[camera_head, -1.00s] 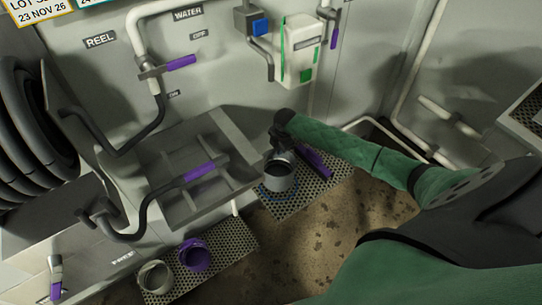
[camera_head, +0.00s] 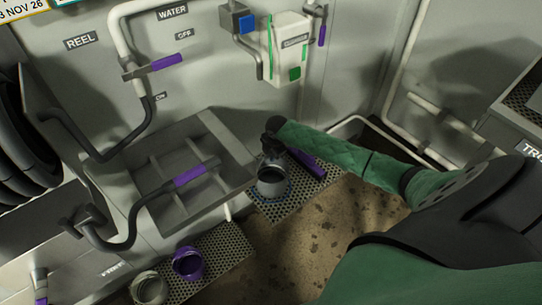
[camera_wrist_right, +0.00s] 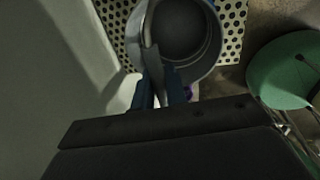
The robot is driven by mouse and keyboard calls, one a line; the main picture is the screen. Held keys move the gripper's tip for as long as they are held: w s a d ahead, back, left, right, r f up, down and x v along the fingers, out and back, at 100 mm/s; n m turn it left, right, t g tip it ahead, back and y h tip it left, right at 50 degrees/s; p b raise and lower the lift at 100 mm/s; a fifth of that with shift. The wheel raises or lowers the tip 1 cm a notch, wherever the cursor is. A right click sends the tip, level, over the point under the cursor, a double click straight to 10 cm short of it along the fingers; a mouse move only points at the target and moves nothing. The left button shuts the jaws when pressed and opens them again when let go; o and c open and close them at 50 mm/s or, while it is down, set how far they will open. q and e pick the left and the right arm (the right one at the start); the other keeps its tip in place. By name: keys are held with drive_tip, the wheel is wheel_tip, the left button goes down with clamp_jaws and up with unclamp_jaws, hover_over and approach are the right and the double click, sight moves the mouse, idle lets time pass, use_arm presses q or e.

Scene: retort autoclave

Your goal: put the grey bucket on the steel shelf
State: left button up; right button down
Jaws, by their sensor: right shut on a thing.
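The grey bucket (camera_head: 272,184) is at the centre of the head view, over a perforated steel shelf (camera_head: 309,187) with a blue ring marked under it. I cannot tell whether its base touches the shelf. My right gripper (camera_head: 271,153) is shut on the bucket at its far side. In the right wrist view the gripper's fingers (camera_wrist_right: 158,88) pinch the rim of the bucket (camera_wrist_right: 185,32), whose open mouth shows empty. My left gripper is out of view.
A purple bucket (camera_head: 188,264) and a cream bucket (camera_head: 149,288) stand on another perforated plate (camera_head: 226,247). A divided steel sink (camera_head: 170,165) is to the left. A purple bar (camera_head: 307,164) lies right beside my gripper. A trolley (camera_head: 520,130) stands at the right.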

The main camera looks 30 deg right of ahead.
drive_tip(key=shift+f, duration=0.15)
drive_tip(key=c, duration=1.4)
unclamp_jaws()
drive_tip(key=shift+c, duration=0.2)
